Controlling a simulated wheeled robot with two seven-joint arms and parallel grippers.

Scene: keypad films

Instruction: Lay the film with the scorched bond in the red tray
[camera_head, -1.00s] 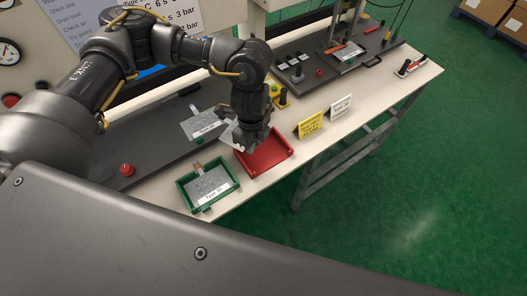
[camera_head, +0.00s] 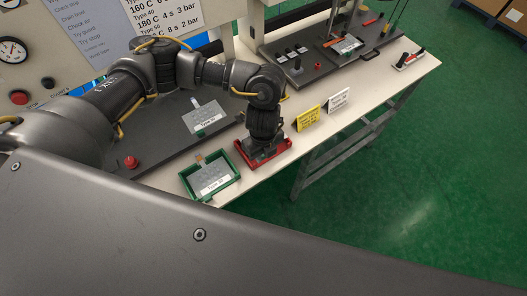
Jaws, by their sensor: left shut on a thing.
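The red tray (camera_head: 272,160) lies on the pale bench top, mostly covered by my left gripper (camera_head: 261,151). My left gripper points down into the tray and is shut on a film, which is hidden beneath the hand. A grey film (camera_head: 209,179) labelled Type 30 lies in the green tray (camera_head: 236,180), left of and nearer than the red tray. Another grey film (camera_head: 206,116) with a white label lies on the dark plate behind. No scorched bond can be made out at this size. My right gripper is not in view.
A yellow sign (camera_head: 308,117) and a white sign (camera_head: 339,100) stand right of the red tray. A red button (camera_head: 131,162) sits on the dark plate at left. A test station (camera_head: 330,50) stands at the back right. The bench is clear between the signs and its front edge.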

